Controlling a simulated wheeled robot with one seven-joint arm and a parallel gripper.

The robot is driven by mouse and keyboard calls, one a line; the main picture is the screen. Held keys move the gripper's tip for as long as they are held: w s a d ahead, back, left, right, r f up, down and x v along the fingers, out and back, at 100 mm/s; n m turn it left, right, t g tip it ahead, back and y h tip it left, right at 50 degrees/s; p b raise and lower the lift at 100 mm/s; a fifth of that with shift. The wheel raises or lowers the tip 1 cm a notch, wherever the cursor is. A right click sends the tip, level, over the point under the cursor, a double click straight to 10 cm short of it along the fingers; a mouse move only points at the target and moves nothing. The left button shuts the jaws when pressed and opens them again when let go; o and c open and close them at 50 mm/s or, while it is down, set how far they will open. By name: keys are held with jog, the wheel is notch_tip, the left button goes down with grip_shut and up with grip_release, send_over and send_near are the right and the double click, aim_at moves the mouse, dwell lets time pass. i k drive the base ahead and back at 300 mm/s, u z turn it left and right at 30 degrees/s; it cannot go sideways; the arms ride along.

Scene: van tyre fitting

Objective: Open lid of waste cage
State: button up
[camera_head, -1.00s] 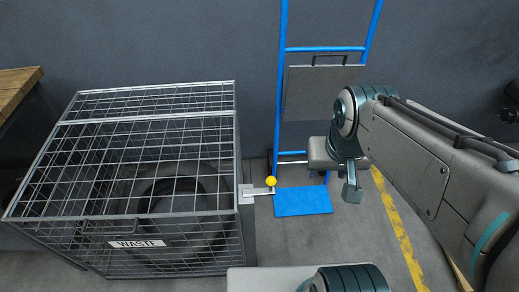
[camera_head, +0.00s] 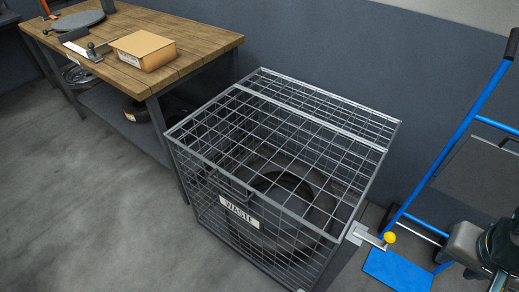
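The waste cage (camera_head: 275,215) is a grey wire-mesh box in the middle of the view, with a white WASTE label (camera_head: 239,212) on its front. Its mesh lid (camera_head: 290,140) lies flat and closed on top, with a flat bar crossing it near the back. A metal lever with a yellow knob (camera_head: 390,238) sticks out from a bracket at the cage's right front corner. A dark tyre is inside, seen through the mesh. Only parts of my arm show at the lower right edge, right of the knob. I cannot make out my gripper's fingers.
A wooden workbench (camera_head: 200,42) with a cardboard box (camera_head: 143,50) stands behind and left of the cage. A blue hand truck (camera_head: 455,145) leans near the wall at the right. Open grey floor (camera_head: 90,220) lies left of and before the cage.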

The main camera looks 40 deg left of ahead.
aim_at(338, 242)
jog(key=z, duration=0.55)
jog(key=k, duration=1.2)
jog(key=u, duration=1.65)
jog(key=i, duration=0.5)
jog(key=u, duration=0.05)
